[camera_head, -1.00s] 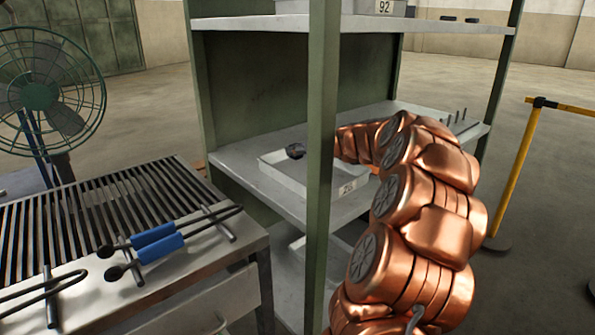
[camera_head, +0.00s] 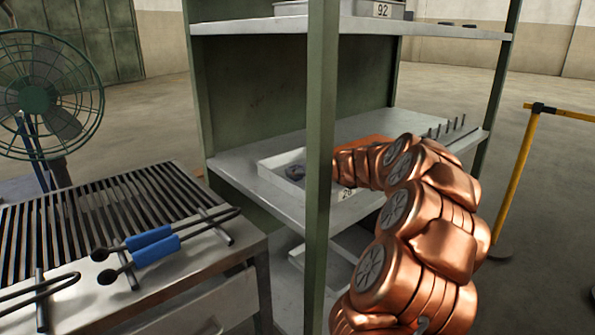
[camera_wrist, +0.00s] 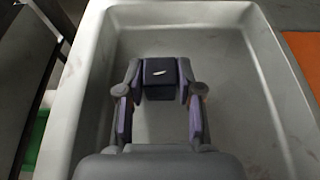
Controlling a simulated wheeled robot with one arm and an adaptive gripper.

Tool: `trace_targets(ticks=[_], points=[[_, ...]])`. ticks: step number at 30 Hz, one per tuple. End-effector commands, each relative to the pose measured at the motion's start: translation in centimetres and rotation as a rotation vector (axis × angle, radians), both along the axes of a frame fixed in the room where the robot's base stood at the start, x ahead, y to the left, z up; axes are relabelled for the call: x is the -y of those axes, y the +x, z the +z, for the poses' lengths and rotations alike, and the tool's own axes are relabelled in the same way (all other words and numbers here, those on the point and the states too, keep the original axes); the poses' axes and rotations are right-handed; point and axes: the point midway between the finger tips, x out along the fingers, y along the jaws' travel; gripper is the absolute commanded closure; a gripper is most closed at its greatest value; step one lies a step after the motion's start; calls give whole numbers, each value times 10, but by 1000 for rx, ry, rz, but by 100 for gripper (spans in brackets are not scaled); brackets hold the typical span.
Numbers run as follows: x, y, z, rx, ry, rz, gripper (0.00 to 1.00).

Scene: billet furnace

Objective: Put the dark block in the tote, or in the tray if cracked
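The dark block (camera_wrist: 160,78) sits between the fingertips of my gripper (camera_wrist: 160,85) in the wrist view, with both fingers against its sides. A small pale streak shows on its face; I cannot tell if it is a crack or a glint. My gripper and the block are inside a shallow light-grey container (camera_wrist: 235,28), which stands on the middle shelf in the head view (camera_head: 270,178). There my gripper and block show only as a small dark shape (camera_head: 295,172). I cannot tell whether the block touches the container floor. A shelf post partly hides the container and its label.
A green shelf post (camera_head: 320,130) stands in front of the container, close to my arm. Another container (camera_head: 350,9), labelled 92, is on the top shelf. Thin pegs (camera_head: 450,128) stand at the shelf's right. A slatted table (camera_head: 110,215) with blue-handled tongs (camera_head: 155,249) and a fan (camera_head: 45,95) are left.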

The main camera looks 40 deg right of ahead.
Motion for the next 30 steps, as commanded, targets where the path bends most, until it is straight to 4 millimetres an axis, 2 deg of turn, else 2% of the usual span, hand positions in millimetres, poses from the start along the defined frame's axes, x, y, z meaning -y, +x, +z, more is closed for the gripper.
trace_targets(ticks=[1, 6, 18, 23, 30], points=[[0, 0, 0, 0, 0, 0, 57], [0, 0, 0, 0, 0, -1, 42], [1, -2, 5, -1, -1, -3, 42], [1, -25, 17, 2, 0, -4, 42], [0, -69, 34, 0, 0, -4, 42]])
